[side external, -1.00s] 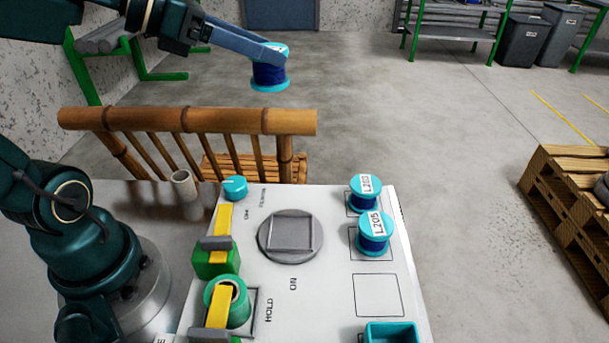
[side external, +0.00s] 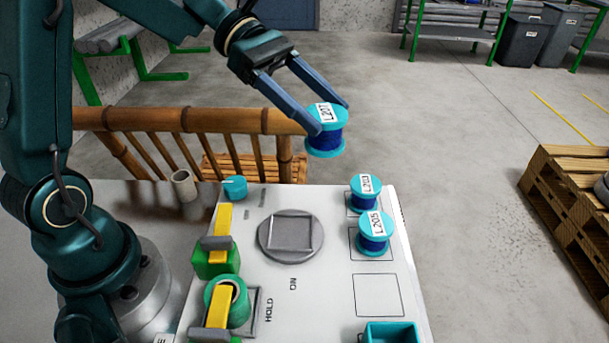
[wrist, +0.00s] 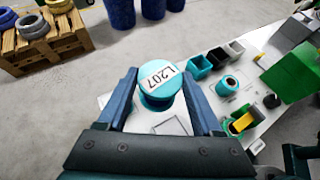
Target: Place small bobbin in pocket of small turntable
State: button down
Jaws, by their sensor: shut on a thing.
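My gripper (side external: 326,118) is shut on a small blue cable bobbin (side external: 325,140) with cyan flanges and the label L207. The bobbin is held upright in the air, above and beyond the far edge of the white board. In the wrist view the bobbin (wrist: 160,88) sits between the two fingers of my gripper (wrist: 162,95). The small turntable (side external: 290,236) is a grey disc with a square pocket, lying on the board below and nearer the camera. The pocket looks empty. Two similar bobbins, L203 (side external: 365,192) and L205 (side external: 374,234), stand on the board's right side.
On the board (side external: 330,290) are a cyan knob (side external: 235,189), green holders with yellow bars (side external: 223,232), a green spool (side external: 238,302) and a cyan bin (side external: 390,332). A bamboo railing (side external: 200,120) stands behind. An outlined square right of the turntable is bare.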

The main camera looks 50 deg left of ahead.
aim_at(331, 151)
jog(key=d+f+g, duration=0.1)
jog(key=f, duration=0.1)
jog(key=d+f+m, duration=0.1)
jog(key=f, duration=0.1)
jog(key=d+f+m+g, duration=0.1)
jog(key=f, duration=0.1)
jog(key=shift+s+d+g, duration=0.25)
jog(key=shift+s+g, duration=0.05)
jog(key=shift+s, duration=0.05)
jog(key=shift+r, duration=0.1)
jog(key=x, duration=0.4)
jog(key=s+x, duration=0.1)
jog(key=x, duration=0.4)
jog(key=s+x, duration=0.1)
jog(key=x, duration=0.3)
jog(key=shift+s+f, duration=0.15)
jog(key=shift+f, duration=1.9)
jog(key=shift+f, duration=0.2)
jog(key=shift+c, duration=0.2)
grip_release()
